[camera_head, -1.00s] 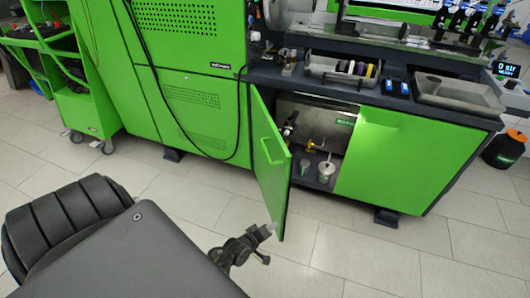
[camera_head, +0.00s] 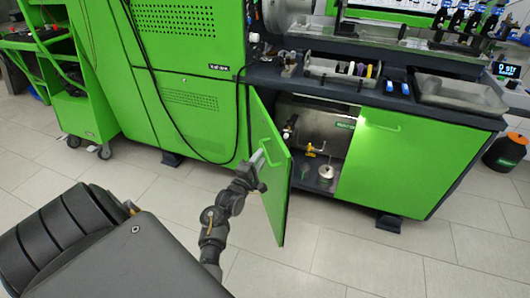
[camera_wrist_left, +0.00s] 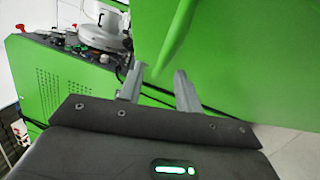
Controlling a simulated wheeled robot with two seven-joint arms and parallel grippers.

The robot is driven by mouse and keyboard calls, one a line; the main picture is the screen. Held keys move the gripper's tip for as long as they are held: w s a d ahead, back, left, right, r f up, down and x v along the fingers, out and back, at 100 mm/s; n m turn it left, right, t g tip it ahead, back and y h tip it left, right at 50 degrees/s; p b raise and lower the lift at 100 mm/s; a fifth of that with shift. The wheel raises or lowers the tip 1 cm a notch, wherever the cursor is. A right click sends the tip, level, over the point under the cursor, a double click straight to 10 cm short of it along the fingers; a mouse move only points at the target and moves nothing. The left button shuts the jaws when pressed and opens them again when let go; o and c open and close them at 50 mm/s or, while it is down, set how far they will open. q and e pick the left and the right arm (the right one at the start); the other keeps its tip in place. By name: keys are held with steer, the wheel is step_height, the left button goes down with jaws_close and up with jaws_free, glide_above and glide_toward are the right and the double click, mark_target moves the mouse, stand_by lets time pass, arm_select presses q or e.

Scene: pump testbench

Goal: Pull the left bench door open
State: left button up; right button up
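The left bench door (camera_head: 272,190) is green and stands swung well out from the bench, with the cabinet behind it exposed. Its green handle (camera_head: 271,152) is on the door's outer face. My left gripper (camera_head: 259,161) is at this handle, on the door's outer side. In the left wrist view the two grey fingers of my gripper (camera_wrist_left: 160,74) are apart, and the green handle (camera_wrist_left: 178,42) rises just ahead of and between their tips. I cannot tell whether they touch it. My right gripper is not in view.
The right bench door (camera_head: 385,170) is closed. Inside the open cabinet are a silver canister (camera_head: 326,172) and a yellow-handled fitting (camera_head: 312,151). A black hose hangs on the green machine (camera_head: 180,100) at left. The tiled floor (camera_head: 340,250) in front is clear.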

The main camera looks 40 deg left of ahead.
mark_target(265, 152)
arm_select(q)
steer(key=shift+x, duration=2.2)
jaws_close()
